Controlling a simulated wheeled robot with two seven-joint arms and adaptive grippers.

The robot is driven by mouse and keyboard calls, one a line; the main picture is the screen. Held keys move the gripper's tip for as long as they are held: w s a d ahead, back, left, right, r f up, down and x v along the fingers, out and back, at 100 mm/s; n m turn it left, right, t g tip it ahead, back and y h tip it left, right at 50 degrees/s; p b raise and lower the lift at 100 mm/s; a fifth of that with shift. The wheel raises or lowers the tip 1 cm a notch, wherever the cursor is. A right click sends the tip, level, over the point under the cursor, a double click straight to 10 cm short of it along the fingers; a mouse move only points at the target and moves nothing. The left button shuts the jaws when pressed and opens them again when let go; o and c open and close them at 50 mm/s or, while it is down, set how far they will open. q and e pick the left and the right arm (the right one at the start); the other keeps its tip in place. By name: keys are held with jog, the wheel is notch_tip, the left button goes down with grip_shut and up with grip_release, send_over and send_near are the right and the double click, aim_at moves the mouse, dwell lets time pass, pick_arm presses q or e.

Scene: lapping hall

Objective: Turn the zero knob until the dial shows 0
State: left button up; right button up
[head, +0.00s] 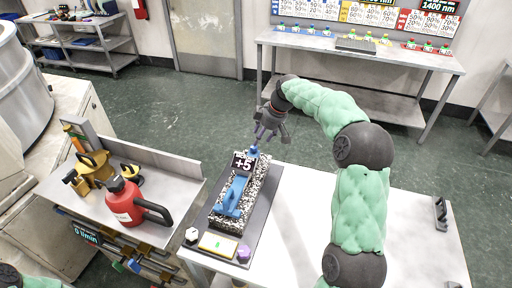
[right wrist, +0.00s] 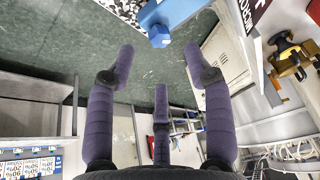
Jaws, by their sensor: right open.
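The dial display (head: 243,163) reads +5 and stands at the far end of a speckled granite block (head: 264,172). A blue gauge body (head: 232,197) sits on the block. The blue zero knob (head: 254,152) is at its far end, just beside the display. My right gripper (head: 270,134) is open and empty just beyond the knob. In the right wrist view its purple fingers are spread, and the knob (right wrist: 159,40) lies ahead of the fingertips, apart from them. My left gripper is not in view.
The block rests on a grey plate (head: 262,206) on a white table (head: 300,215). White and purple knobs and a yellow-green label lie at its near end. A red can (head: 122,203) and brass parts stand on a metal tray at left. The table's right side is mostly clear.

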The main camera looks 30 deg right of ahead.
aim_at(254, 149)
jog(key=b+x, duration=0.1)
jog(key=x, duration=0.4)
jog(key=shift+w+a+f+b, duration=0.1)
jog(key=shift+w+f+b, duration=0.05)
jog(key=shift+f+b, duration=0.25)
grip_shut()
